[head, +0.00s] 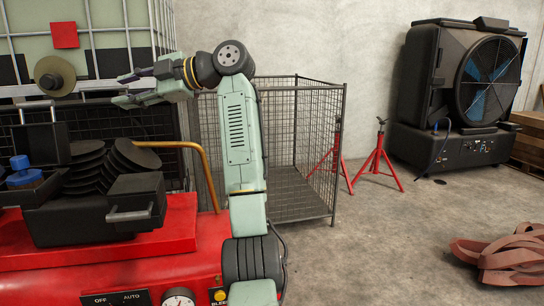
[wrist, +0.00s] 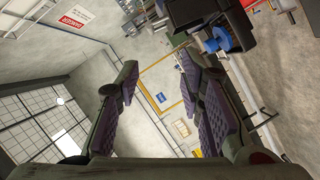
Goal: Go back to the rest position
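My gripper (head: 124,89) is held up high at the end of my raised arm, pointing left in the head view. Its two fingers are spread apart with nothing between them. In the wrist view the fingers (wrist: 157,80) with purple ridged pads also stand wide apart and empty. A tan round flanged disc (head: 66,71) with a dark centre is left of the fingertips, in front of the caged white tank; it looks like the end of a spool. I cannot tell what bears it. The gripper appears apart from it.
Below the gripper is a red compressor (head: 120,273) bearing a black pump with fins (head: 86,165) and a bent yellow pipe (head: 190,148). A wire cage (head: 318,140) stands behind my arm. Red stands (head: 376,160), a large fan (head: 460,90) and straps (head: 505,255) are right. Floor between is clear.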

